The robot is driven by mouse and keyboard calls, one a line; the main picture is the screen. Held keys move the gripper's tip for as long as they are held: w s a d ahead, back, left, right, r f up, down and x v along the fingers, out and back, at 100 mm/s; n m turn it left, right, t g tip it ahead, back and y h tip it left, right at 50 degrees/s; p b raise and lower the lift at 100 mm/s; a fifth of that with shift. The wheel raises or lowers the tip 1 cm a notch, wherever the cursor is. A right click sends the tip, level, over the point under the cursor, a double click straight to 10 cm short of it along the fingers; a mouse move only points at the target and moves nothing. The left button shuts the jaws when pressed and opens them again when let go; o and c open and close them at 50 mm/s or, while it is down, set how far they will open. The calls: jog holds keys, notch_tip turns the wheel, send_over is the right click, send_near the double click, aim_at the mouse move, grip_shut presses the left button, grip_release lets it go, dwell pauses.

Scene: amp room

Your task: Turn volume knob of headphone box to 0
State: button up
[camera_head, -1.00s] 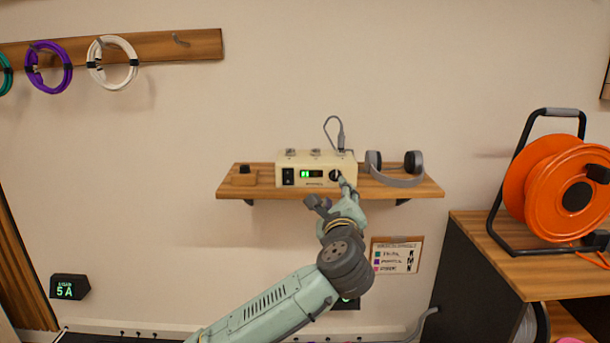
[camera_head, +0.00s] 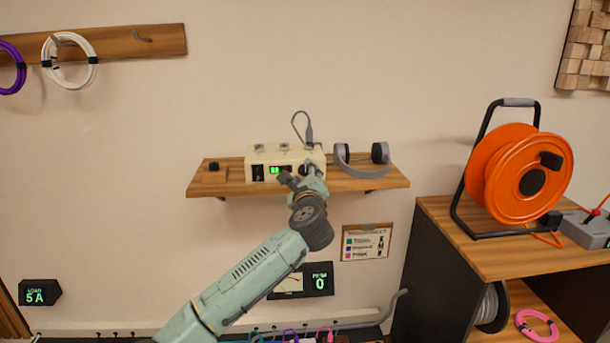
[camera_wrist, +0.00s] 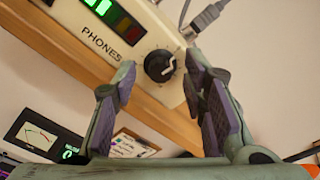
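The cream headphone box (camera_head: 257,153) sits on a wooden wall shelf (camera_head: 375,181). In the wrist view its front (camera_wrist: 135,50) shows the word PHONES and a level display (camera_wrist: 118,18) with green bars lit and red ones dim. The black volume knob (camera_wrist: 157,63) has a white pointer line, seen tilted; I cannot read its value. My gripper (camera_wrist: 161,66) is open, with one finger to each side of the knob and the knob showing between them. Contact is not clear. In the head view my gripper (camera_head: 301,181) partly hides the knob and the box's lower right.
A grey cable (camera_head: 309,130) plugs into the box top. A card (camera_head: 366,242) hangs below. An orange cable reel (camera_head: 500,180) stands on the right cabinet.

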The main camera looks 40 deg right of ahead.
jog(key=shift+c, duration=0.5)
grip_shut()
